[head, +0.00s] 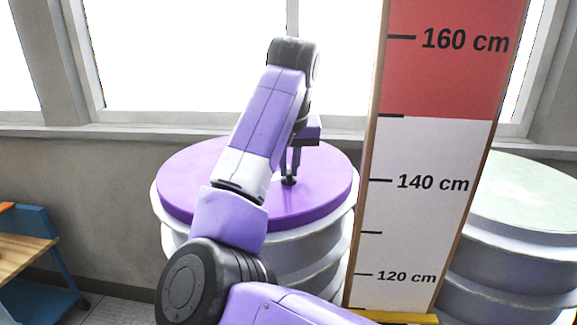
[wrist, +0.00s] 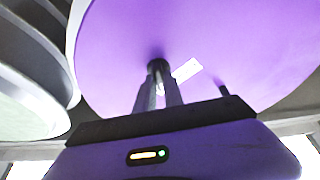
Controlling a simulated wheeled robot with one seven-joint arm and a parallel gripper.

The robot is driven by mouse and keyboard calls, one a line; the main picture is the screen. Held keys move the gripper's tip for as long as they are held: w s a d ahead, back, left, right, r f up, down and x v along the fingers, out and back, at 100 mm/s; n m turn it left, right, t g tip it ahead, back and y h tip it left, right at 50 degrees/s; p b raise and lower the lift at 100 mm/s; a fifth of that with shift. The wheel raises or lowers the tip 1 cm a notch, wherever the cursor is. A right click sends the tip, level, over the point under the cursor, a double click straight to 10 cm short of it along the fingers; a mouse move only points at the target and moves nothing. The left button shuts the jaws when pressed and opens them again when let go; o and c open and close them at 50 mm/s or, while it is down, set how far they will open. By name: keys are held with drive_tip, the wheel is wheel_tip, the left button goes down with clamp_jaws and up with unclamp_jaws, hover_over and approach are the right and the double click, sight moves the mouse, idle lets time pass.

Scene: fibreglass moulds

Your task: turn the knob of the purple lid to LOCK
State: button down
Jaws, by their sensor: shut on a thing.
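The purple lid (head: 210,185) lies flat on top of a white ribbed drum (head: 290,255). My gripper (head: 291,165) points down at the lid, right of its middle, and is shut on the small dark knob (head: 289,181). In the wrist view the lid (wrist: 120,50) fills most of the picture, and the fingers of my gripper (wrist: 158,88) close on the dark knob (wrist: 158,64). A white label (wrist: 187,70) lies beside the knob; its writing is unreadable. A short dark peg (wrist: 224,90) shows farther right. The knob's pointing direction is hidden by the fingers.
A tall height board (head: 425,160) with centimetre marks stands just right of the drum, close to the lid. A second drum with a pale green top (head: 530,190) stands behind it at right. A blue trolley (head: 40,265) is at lower left. Windows (head: 190,50) line the back wall.

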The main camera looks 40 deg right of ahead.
drive_tip(key=n, duration=0.1)
drive_tip(key=n+y, duration=0.1)
drive_tip(key=n, duration=0.1)
drive_tip(key=shift+d+r+n+t, duration=0.15)
drive_tip(key=shift+n+t, duration=0.15)
drive_tip(key=shift+t, duration=0.1)
drive_tip(key=n+y, duration=0.1)
drive_tip(key=n, duration=0.2)
drive_tip(key=shift+n, duration=0.3)
drive_tip(key=n+y, duration=0.2)
drive_tip(key=n, duration=0.2)
drive_tip(key=shift+d, duration=0.2)
drive_tip(key=shift+n+y, duration=0.7)
drive_tip(key=shift+n, duration=1)
drive_tip(key=shift+g, duration=0.3)
drive_tip(key=c, duration=1.4)
unclamp_jaws()
drive_tip(key=shift+c, duration=0.2)
drive_tip(key=b+v, duration=0.1)
drive_tip(key=v, duration=0.6)
drive_tip(key=shift+s+r, duration=0.2)
drive_tip(key=shift+r, duration=0.05)
